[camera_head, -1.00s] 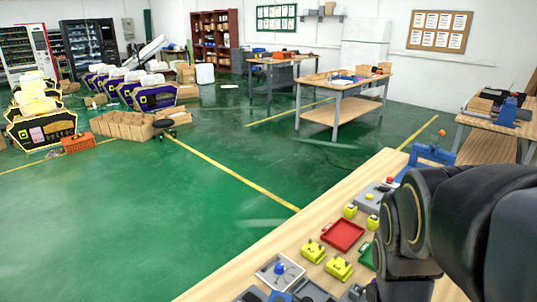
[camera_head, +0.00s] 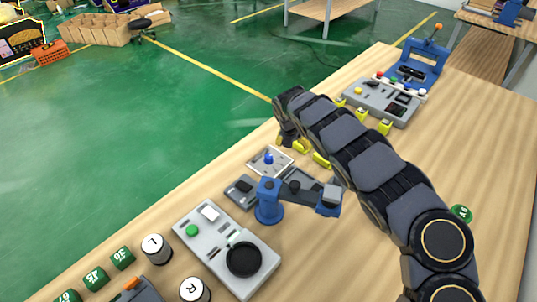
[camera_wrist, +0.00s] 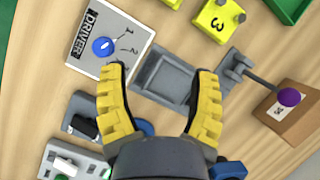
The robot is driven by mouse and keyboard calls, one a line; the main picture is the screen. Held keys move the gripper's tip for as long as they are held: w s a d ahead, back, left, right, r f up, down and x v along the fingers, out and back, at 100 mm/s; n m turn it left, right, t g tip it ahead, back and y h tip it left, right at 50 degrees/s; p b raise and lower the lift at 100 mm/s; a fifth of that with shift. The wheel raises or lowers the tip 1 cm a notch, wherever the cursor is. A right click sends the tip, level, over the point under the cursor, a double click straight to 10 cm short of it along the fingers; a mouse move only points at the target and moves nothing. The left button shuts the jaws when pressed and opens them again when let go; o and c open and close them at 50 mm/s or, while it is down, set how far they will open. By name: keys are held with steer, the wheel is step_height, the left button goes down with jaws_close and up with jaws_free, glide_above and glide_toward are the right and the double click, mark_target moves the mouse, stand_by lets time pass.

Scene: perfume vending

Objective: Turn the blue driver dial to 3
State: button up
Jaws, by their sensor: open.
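The blue driver dial (camera_wrist: 103,46) is a round knob on a white plate (camera_wrist: 85,62) labelled DRIVER, at the upper left of the wrist view. The numbers 1 and 2 show to its right; the left finger partly hides the area by 3. I cannot tell for sure which number the dial points to. The dial (camera_head: 268,158) stands on its plate near the table's edge in the head view. My gripper (camera_wrist: 162,70) is open, with nothing between its yellow fingers. Its left fingertip is close to the plate's lower right corner, apart from the dial in the picture.
A grey tray-like fixture (camera_wrist: 168,75) lies beyond the fingers. A yellow block marked 3 (camera_wrist: 217,22) and a lever with a purple ball (camera_wrist: 289,97) stand right of the plate. A blue post fixture (camera_head: 268,203) stands near the dial. The table's right side is mostly clear.

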mark_target(269, 156)
steer(key=a+n, duration=0.1)
steer(key=a, duration=0.1)
steer(key=a+f+n+y, duration=0.1)
steer(key=a, duration=0.1)
steer(key=w+a+f+n+y, duration=0.1)
steer(key=a, duration=0.2)
steer(key=shift+f+n+t, duration=0.2)
steer(key=shift+n+t, duration=0.1)
steer(key=x, duration=0.5)
steer(key=shift+s+f, duration=0.1)
steer(key=shift+f, duration=0.1)
steer(key=shift+x, duration=1.1)
steer(key=shift+d, duration=0.1)
